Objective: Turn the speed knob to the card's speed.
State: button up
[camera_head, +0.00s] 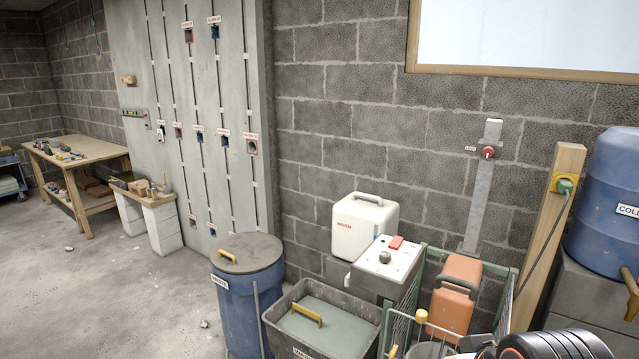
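A dark round knob (385,257) sits on the sloping white control panel (370,267) of a grey machine, right of centre. A red switch (396,243) is above it on the same panel. The markings around the knob are too small to read. I cannot make out any card showing a speed. Black rounded parts with an orange ring at the bottom right edge look like part of my arm. No gripper fingers show, so my gripper is not in view.
A white case (364,228) stands behind the panel. A grey bin (285,335) and a lidded blue barrel (240,315) stand to the left. A wooden post (545,220) leans there. Floor is open at left.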

aim_at(385, 257)
jog(key=z, duration=2.05)
jog(key=u, duration=2)
jog(key=i, duration=0.55)
jog(key=i+l+u, duration=0.1)
jog(key=i, duration=0.45)
